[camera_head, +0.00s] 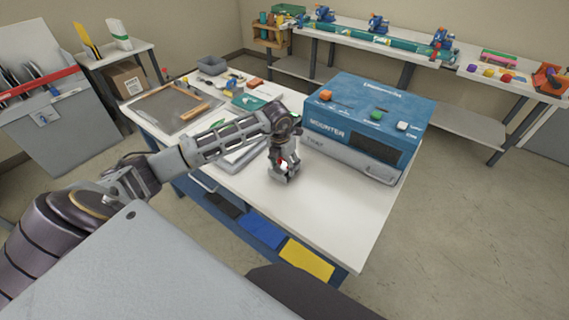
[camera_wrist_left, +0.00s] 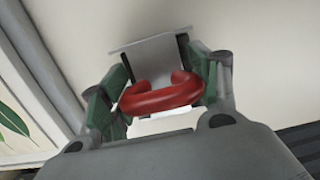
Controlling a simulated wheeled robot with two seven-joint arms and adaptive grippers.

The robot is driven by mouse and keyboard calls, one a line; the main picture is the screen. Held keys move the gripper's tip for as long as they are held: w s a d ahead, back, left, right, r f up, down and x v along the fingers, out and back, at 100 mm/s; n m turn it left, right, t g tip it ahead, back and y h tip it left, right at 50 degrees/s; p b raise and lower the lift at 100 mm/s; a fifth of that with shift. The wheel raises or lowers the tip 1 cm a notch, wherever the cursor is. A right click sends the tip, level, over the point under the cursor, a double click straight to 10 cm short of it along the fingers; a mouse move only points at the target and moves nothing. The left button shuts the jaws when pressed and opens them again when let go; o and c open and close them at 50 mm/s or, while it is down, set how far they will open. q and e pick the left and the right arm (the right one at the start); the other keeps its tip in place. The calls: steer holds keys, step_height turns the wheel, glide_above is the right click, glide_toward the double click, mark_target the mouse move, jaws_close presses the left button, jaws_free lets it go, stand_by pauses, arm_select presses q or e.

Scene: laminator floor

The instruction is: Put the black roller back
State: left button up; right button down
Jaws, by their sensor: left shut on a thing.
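My left gripper (camera_head: 284,172) is over the white table (camera_head: 330,225), in front of the blue machine, pointing down. It is shut on a red curved thing (camera_wrist_left: 162,95), which lies between the green-sided fingers in the left wrist view. A grey flat piece shows behind the red thing; I cannot tell whether they are joined. In the head view only a small red spot of it shows between the fingers. I cannot make out a black roller for certain in either view. My right gripper is not in view.
The blue machine (camera_head: 345,128) stands on the table right of my gripper. A wood-framed screen (camera_head: 168,107), a grey bin (camera_head: 212,65) and small tools lie at the back left. The front of the table is clear. A bench (camera_head: 400,45) stands along the wall.

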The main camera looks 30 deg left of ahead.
arm_select(q)
steer(key=shift+s+f+b, duration=0.15)
steer(key=shift+f+b, duration=0.2)
steer(key=shift+f, duration=0.1)
steer(key=shift+s+f, duration=0.15)
steer(key=shift+f, duration=0.1)
steer(key=o, duration=0.8)
steer(key=shift+d+f, duration=0.1)
steer(key=shift+c, duration=0.2)
steer(key=o, duration=0.3)
steer(key=shift+w, duration=0.25)
steer(key=shift+r, duration=0.2)
steer(key=shift+r, duration=0.2)
